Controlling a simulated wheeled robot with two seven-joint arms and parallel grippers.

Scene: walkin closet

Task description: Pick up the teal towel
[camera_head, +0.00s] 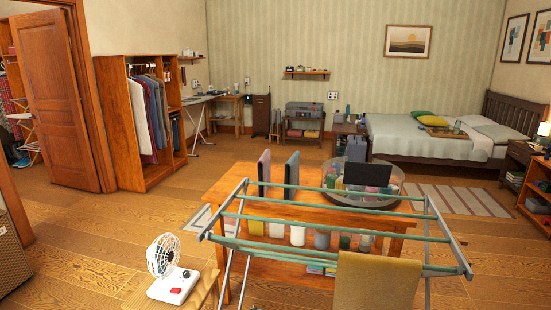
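I cannot make out a teal towel in this view. A mustard-brown towel (378,285) hangs over the front bar of a drying rack (449,237), right of centre at the bottom edge. Its lower part is cut off by the picture edge. The rack has grey side rails and green bars, and the other bars look bare. Neither of my grippers is in view.
A wooden table (225,190) with upright folders, a round tray and a dark panel (367,174) stands behind the rack. A white fan (163,256) stands at front left. A wardrobe (112,105) is at left, a bed (415,136) at back right. Wooden floor (75,260) is clear at left.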

